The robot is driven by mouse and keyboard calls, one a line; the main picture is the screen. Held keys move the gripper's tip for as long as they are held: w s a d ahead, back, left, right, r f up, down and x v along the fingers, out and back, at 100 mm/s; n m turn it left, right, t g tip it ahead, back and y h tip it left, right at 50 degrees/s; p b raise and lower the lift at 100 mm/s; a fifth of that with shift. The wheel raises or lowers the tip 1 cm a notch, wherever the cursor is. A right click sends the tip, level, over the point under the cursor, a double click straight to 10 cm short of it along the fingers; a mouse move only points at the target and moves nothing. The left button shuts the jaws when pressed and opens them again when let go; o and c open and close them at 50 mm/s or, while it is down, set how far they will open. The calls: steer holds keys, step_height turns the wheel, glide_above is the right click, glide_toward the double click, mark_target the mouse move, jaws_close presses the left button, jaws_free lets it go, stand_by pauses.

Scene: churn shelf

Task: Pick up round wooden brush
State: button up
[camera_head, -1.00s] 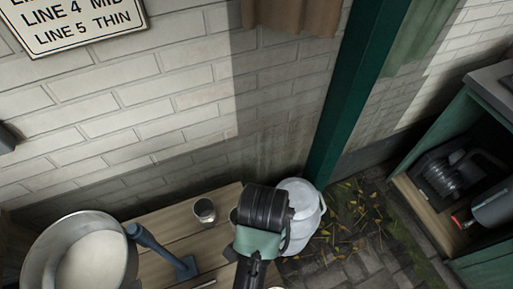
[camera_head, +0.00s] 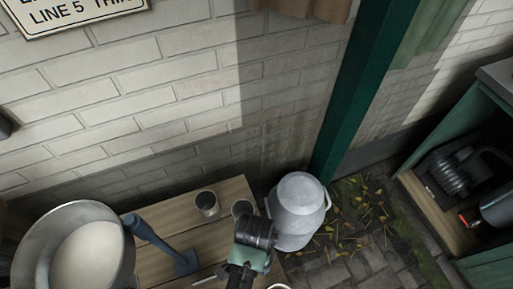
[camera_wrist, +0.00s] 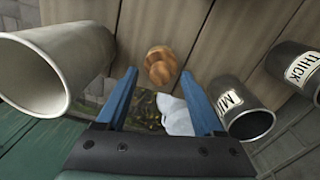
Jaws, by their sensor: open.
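The round wooden brush (camera_wrist: 160,66) shows in the wrist view as a small brown, rounded wooden piece on the plank surface. My gripper (camera_wrist: 158,76) has two blue fingers, spread apart and empty. In that picture the brush appears between and just beyond the fingertips; I see no contact. In the head view my dark and green wrist is over the right end of the wooden table (camera_head: 170,215), and the brush cannot be made out there.
A pale cup (camera_wrist: 35,75) lies left of the fingers in the wrist view. The head view shows a large pot (camera_head: 35,250), a blue tool (camera_head: 150,238) and a milk can (camera_head: 297,205).

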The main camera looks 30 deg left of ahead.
step_height(320, 180, down, 2)
steer(key=shift+f, duration=0.1)
jaws_close()
stand_by(0.4)
